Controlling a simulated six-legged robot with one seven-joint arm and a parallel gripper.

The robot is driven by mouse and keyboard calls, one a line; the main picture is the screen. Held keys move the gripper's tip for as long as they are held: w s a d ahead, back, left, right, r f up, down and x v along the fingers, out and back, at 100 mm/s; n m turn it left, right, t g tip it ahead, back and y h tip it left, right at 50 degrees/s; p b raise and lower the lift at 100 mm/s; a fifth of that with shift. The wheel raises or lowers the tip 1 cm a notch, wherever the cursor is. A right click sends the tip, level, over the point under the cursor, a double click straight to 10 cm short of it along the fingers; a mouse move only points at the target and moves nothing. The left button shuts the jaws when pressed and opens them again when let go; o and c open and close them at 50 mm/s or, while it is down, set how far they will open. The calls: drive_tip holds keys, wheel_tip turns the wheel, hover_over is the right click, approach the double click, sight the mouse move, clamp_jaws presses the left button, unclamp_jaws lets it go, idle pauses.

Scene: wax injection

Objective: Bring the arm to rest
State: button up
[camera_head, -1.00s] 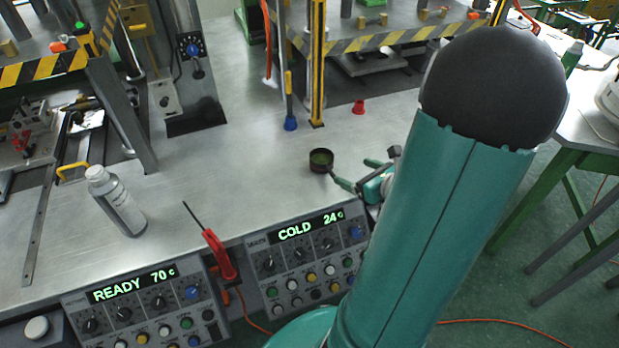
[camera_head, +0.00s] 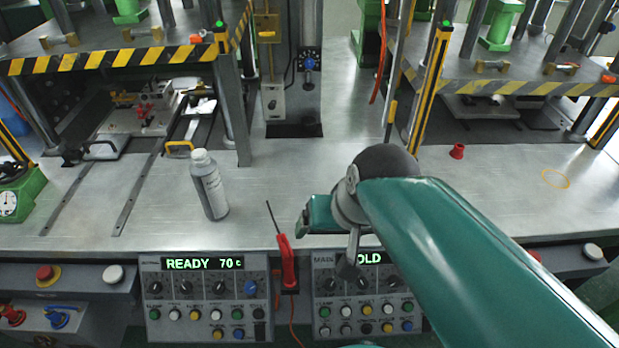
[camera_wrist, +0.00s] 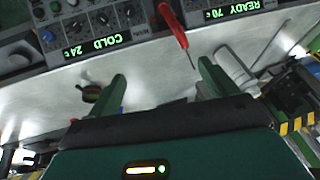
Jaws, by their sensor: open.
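My arm reaches in from the lower right in the head view, bent over the metal bench (camera_head: 110,215). Its fingers cannot be made out there. In the wrist view my gripper (camera_wrist: 163,82) shows two green fingers spread wide with nothing between them. They are above the bench, with the front panels at the top of that picture. A small dark round cup (camera_wrist: 90,93) shows beside the left finger; my arm hides it in the head view. A red-handled tool (camera_wrist: 173,28) shows beyond the gap between the fingers.
A pale bottle (camera_head: 209,185) stands on the bench, left of my arm. The red-handled tool (camera_head: 287,262) is upright between the READY panel (camera_head: 205,300) and the COLD panel (camera_head: 365,300). Striped press frames stand behind.

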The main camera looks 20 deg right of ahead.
drive_tip(key=r+n, duration=0.1)
drive_tip(key=r+n+t+h, duration=0.1)
drive_tip(key=shift+s+a+r+n, duration=0.15)
drive_tip(key=shift+s+n, duration=0.15)
idle(1.0)
